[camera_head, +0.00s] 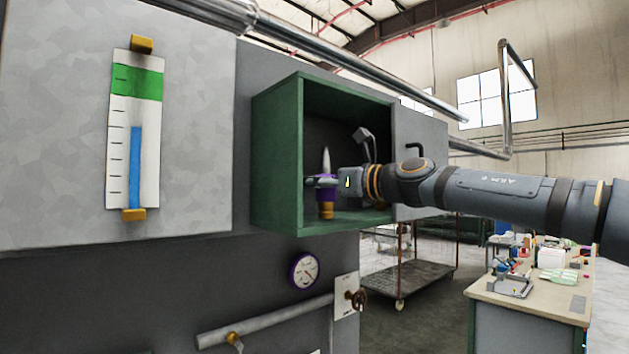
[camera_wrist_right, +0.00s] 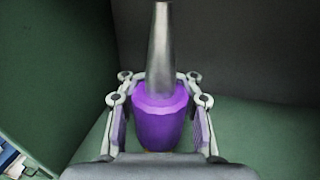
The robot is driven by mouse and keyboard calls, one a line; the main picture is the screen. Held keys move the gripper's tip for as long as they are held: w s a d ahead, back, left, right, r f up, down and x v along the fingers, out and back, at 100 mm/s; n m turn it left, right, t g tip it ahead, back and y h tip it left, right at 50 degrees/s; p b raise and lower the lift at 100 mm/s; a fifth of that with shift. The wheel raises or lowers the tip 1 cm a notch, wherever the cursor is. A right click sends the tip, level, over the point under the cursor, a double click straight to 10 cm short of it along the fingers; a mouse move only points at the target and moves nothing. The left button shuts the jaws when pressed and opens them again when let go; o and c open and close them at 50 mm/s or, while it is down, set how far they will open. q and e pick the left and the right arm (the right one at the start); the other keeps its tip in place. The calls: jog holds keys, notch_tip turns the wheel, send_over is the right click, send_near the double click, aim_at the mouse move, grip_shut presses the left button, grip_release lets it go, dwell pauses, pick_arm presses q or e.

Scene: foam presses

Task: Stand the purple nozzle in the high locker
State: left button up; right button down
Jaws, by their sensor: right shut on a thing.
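The purple nozzle (camera_head: 326,195) is upright inside the green high locker (camera_head: 277,165), its silver tip pointing up and its orange-brown base at the locker floor. I cannot tell whether the base touches the floor. My right gripper (camera_head: 322,183) reaches in from the right and is shut on the nozzle's purple body. In the right wrist view the nozzle (camera_wrist_right: 160,118) sits between the two fingers of the gripper (camera_wrist_right: 160,115), with the green locker floor (camera_wrist_right: 265,135) behind it. My left gripper is not in view.
A level gauge (camera_head: 135,130) is on the grey panel left of the locker. A round dial (camera_head: 304,270) and a pipe with a valve (camera_head: 357,299) are below it. A cart (camera_head: 405,275) and a cluttered workbench (camera_head: 530,300) stand at the right.

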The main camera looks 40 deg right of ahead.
aim_at(334, 189)
jog(key=shift+w+d+f, duration=0.15)
jog(key=shift+s+f, duration=0.1)
jog(key=shift+s, duration=0.1)
jog(key=c, duration=1.2)
grip_release()
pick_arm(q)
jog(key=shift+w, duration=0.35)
pick_arm(e)
jog(key=o, duration=0.3)
jog(key=shift+o, duration=0.2)
jog(key=b+v, duration=0.1)
jog(key=b, duration=0.1)
jog(key=b+v, duration=0.4)
jog(key=shift+f, duration=0.4)
pick_arm(q)
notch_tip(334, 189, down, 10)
jog(key=b, duration=0.4)
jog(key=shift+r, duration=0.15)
pick_arm(e)
jog(key=r+v, duration=0.1)
jog(key=v, duration=0.6)
